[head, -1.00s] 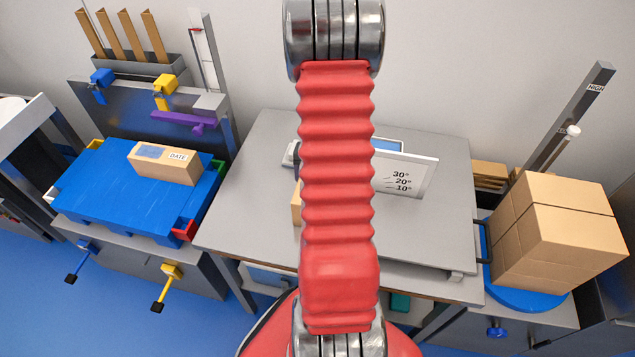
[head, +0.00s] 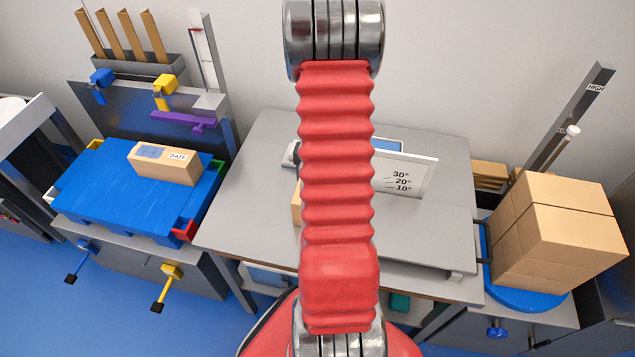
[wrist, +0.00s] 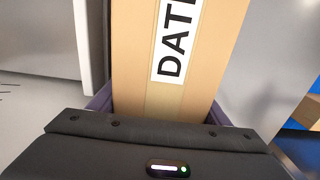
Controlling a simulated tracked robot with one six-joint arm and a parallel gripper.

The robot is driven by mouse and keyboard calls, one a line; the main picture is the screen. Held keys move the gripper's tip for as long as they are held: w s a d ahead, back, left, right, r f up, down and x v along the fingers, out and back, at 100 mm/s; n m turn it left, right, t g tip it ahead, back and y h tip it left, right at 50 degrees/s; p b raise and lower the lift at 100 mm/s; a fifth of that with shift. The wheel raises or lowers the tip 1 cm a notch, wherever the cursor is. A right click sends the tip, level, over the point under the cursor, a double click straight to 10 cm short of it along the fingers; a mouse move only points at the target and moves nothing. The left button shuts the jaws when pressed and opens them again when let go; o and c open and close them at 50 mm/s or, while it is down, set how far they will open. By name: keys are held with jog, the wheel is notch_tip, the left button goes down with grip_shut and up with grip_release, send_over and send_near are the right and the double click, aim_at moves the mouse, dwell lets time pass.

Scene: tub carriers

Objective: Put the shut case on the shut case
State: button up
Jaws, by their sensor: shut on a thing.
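My gripper (wrist: 160,112) is shut on a tan cardboard case (wrist: 145,70) with a white DATE label, which fills the middle of the wrist view. In the head view my red arm hides the gripper and most of this case; only a tan sliver (head: 296,204) shows left of the arm, over the grey table. Another shut tan case (head: 165,164) with a DATE label and a blue patch lies on the blue platform (head: 95,200) at the left. The held case is apart from it.
The grey table (head: 250,210) stands in the middle, with an angle-marked panel (head: 408,176) on it. Stacked cartons (head: 560,235) sit on a blue disc (head: 525,298) at the right. Blue (head: 101,80) and yellow (head: 164,90) clamps and a purple bar (head: 185,120) stand behind the platform.

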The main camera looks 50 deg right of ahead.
jog(key=c, duration=0.9)
jog(key=shift+r, duration=0.15)
notch_tip(320, 180, up, 28)
dwell(0.6)
dwell(0.9)
